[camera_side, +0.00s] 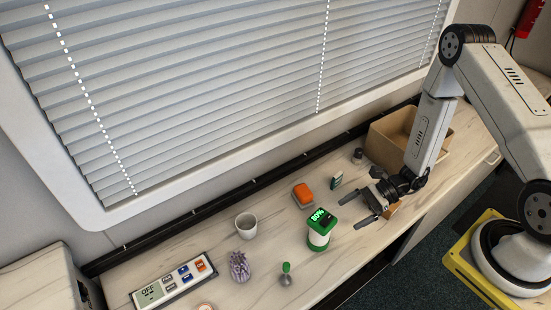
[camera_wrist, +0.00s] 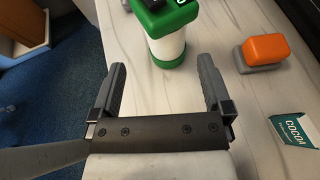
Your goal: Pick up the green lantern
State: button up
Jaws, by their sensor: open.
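The green lantern (camera_side: 320,230) stands upright on the pale wood counter, with a green top and base, a white body and a lit display reading about 80%. In the wrist view the lantern (camera_wrist: 167,45) is at the top middle, beyond the fingertips, its top cut off by the frame edge. My gripper (camera_side: 369,210) is open and empty, low over the counter to the right of the lantern and apart from it. In the wrist view my gripper (camera_wrist: 161,70) has its two fingers spread wide, pointing toward the lantern with bare counter between them.
An orange block on a grey base (camera_side: 303,194) and a cocoa box (camera_side: 337,180) stand behind the lantern. A white cup (camera_side: 246,225), a purple ornament (camera_side: 240,267), a small green-topped item (camera_side: 286,275) and a button panel (camera_side: 172,283) lie left. A tan bin (camera_side: 388,138) stands at the back right.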

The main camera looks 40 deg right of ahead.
aim_at(327, 224)
jog(key=shift+w+f, duration=0.1)
jog(key=shift+f, duration=0.05)
jog(key=shift+x, duration=1.25)
jog(key=shift+w+x, duration=0.1)
jog(key=shift+x, duration=1.2)
jog(key=shift+w+x, duration=0.15)
jog(key=shift+x, duration=1.2)
jog(key=shift+d, duration=0.15)
jog(key=shift+c, duration=0.2)
grip_shut()
